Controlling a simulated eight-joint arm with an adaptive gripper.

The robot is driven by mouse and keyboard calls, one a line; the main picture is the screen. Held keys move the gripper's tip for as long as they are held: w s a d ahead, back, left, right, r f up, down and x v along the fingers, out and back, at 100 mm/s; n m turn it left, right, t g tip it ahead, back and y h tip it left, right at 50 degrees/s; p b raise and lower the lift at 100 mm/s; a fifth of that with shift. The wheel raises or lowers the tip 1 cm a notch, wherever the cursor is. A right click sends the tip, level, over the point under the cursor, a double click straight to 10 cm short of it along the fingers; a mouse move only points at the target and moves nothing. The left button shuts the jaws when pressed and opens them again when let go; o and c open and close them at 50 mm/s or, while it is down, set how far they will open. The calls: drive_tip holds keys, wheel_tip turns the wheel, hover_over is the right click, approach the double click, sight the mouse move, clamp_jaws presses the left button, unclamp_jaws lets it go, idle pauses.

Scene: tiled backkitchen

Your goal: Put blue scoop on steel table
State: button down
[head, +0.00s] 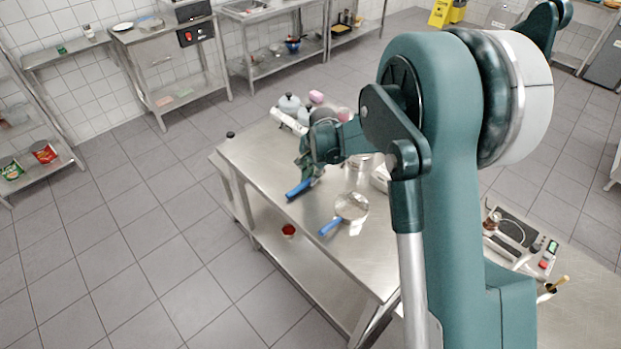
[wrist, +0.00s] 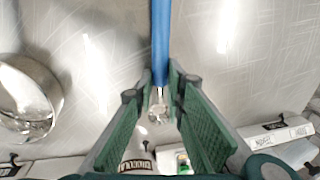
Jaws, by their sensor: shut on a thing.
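The blue scoop (head: 298,189) shows in the head view as a blue handle sticking out below my gripper (head: 307,165). In the wrist view, the fingers of my gripper (wrist: 161,88) are shut on the blue scoop (wrist: 161,40), around the end of its handle near a small shiny metal part. The rest of the scoop is out of frame or hidden by the fingers. The steel table (head: 305,240) lies under my gripper, and its scratched top (wrist: 240,60) fills the wrist view. I cannot tell whether the scoop touches the table.
A strainer-like pan (head: 351,206) with a blue handle lies on the table to the right. Bottles and a grey pot (head: 289,103) crowd the far end. A metal pot (wrist: 28,95) and a white box (wrist: 275,135) show in the wrist view.

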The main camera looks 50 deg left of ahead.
drive_tip(key=shift+f, duration=0.15)
drive_tip(key=shift+f, duration=0.2)
drive_tip(key=c, duration=2.4)
unclamp_jaws()
drive_tip(key=shift+o, duration=0.2)
drive_tip(key=shift+r, duration=0.2)
wheel_tip(320, 180, up, 12)
drive_tip(key=d, duration=0.2)
drive_tip(key=shift+d+f, duration=0.15)
